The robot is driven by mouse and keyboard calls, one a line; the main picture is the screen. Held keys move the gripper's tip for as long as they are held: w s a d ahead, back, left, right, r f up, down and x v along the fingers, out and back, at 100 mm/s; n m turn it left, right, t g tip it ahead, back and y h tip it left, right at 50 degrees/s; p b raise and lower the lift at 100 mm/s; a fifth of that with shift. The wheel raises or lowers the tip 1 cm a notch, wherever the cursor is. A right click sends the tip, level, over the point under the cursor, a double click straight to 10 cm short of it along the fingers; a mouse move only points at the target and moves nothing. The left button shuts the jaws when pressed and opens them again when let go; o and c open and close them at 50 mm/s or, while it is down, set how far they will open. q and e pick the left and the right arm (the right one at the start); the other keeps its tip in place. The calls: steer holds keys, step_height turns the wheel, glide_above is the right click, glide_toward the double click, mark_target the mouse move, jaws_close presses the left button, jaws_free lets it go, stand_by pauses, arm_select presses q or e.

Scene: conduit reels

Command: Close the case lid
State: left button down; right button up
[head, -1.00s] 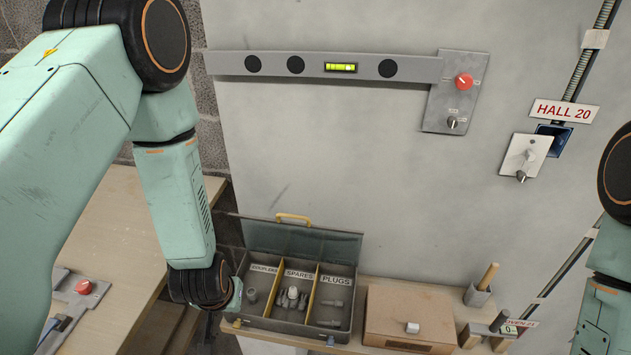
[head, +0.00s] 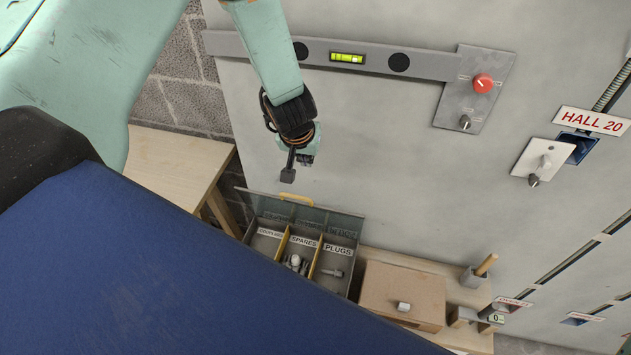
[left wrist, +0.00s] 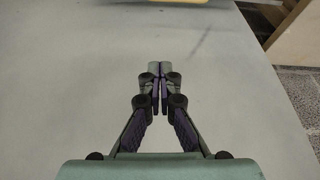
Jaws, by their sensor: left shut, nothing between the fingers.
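The grey case (head: 354,262) stands on a wooden shelf with its lid (head: 330,219) open, raised at the back against the wall side. A yellow handle (head: 297,198) sits on the lid's top edge. The case's compartments carry labels including SPARES and PLUGS and hold small grey parts; its front is hidden by a large blue surface. My left gripper (head: 288,176) is shut and empty, above the lid handle and apart from it in the picture. In the left wrist view its fingers (left wrist: 158,72) are together, with a yellow piece at the top edge. My right gripper is not in view.
A cardboard-brown box (head: 405,292) stands right of the case, with a wooden-handled tool in a holder (head: 478,273) farther right. A wooden table (head: 180,160) is at left. A level (head: 430,64) and a red-button panel (head: 473,88) are on the wall above.

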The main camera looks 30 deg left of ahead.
arm_select(q)
steer(key=shift+m, duration=0.3)
steer(key=f+b, duration=0.1)
steer(key=f, duration=0.2)
steer(key=f+b, duration=0.2)
steer(key=f, duration=0.1)
steer(key=f+b, duration=0.2)
steer(key=f, duration=0.1)
steer(key=shift+s+f, duration=0.25)
steer(key=shift+f, duration=0.15)
steer(key=shift+s, duration=0.35)
steer(key=shift+s+r, duration=0.25)
steer(key=shift+w+d+f, duration=0.1)
steer(key=shift+w, duration=0.05)
